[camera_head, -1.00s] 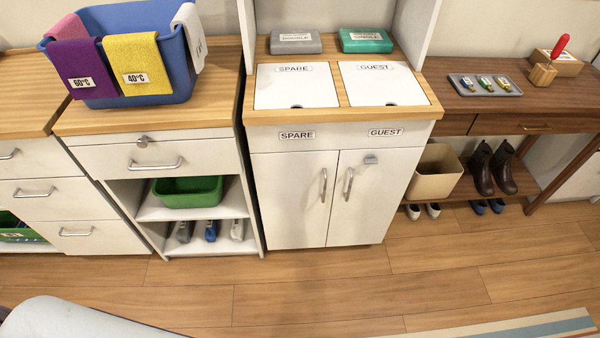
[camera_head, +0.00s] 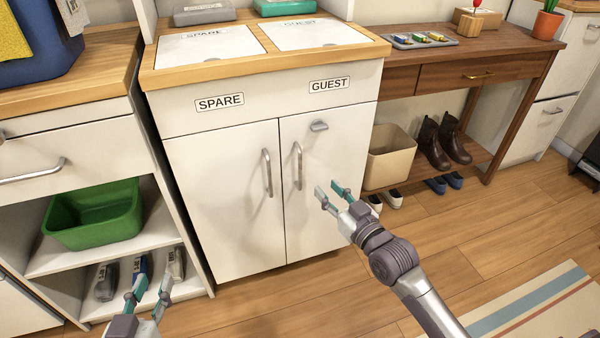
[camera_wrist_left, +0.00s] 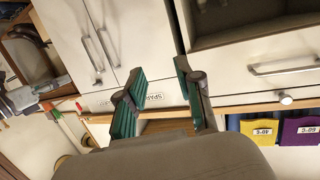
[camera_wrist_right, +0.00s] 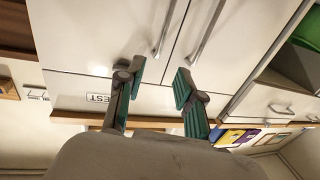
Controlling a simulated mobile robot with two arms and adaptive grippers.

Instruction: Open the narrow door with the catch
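The white cabinet has two doors under the SPARE and GUEST labels. The right door (camera_head: 330,180), under GUEST, has a small grey catch (camera_head: 319,126) near its top and a bar handle (camera_head: 298,166) on its left edge. The left door (camera_head: 222,190) has its own bar handle (camera_head: 267,172). Both doors are closed. My right gripper (camera_head: 333,195) is open and empty, in front of the right door, below and right of its handle. My left gripper (camera_head: 150,288) is open and empty at the lower left.
A shelf unit with a green bin (camera_head: 95,215) stands left of the cabinet. A beige bin (camera_head: 390,155), boots (camera_head: 443,143) and shoes sit under the wooden table (camera_head: 480,75) at the right. The floor (camera_head: 470,225) in front is mostly clear, with a striped rug (camera_head: 520,305).

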